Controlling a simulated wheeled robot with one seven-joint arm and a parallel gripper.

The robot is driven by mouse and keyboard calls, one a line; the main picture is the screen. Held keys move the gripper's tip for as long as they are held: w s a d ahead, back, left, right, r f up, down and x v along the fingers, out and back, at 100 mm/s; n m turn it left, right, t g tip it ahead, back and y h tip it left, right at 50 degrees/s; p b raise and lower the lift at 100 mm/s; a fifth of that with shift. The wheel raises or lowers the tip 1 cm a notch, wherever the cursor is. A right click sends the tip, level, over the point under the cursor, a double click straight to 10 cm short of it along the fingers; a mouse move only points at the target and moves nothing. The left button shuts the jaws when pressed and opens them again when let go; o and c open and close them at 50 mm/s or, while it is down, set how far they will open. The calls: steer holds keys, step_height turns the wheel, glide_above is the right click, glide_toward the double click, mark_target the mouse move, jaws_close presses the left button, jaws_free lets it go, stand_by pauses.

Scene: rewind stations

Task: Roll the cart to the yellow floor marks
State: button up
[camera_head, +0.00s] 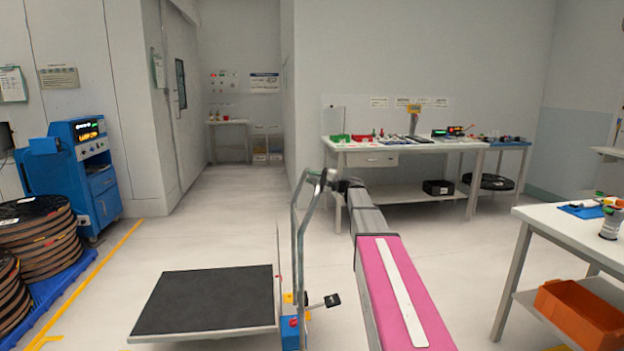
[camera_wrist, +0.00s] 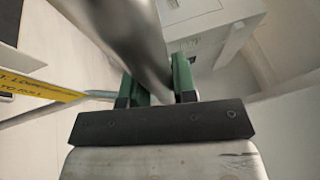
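The cart has a flat black deck (camera_head: 205,300) at the bottom centre of the head view and an upright metal handle (camera_head: 297,240) on its right side. My gripper (camera_head: 334,182) is at the top of the handle. In the wrist view, the green fingers of my gripper (camera_wrist: 160,85) lie close on both sides of the handle's metal tube (camera_wrist: 128,38), with no clear gap. A yellow floor line (camera_head: 92,280) runs along the left.
A blue machine (camera_head: 85,175) and stacked reels (camera_head: 38,240) on a blue pallet stand at left. A workbench (camera_head: 400,146) stands at the back. A table (camera_head: 560,230) with an orange bin (camera_head: 580,315) is at right. Floor behind the cart is clear toward the corridor.

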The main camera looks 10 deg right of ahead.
jaws_close()
steer(key=a, duration=7.2)
steer(key=o, duration=0.7)
jaws_free()
steer(key=v, duration=1)
steer(key=shift+s+d+f, duration=0.15)
steer(key=shift+d, duration=0.2)
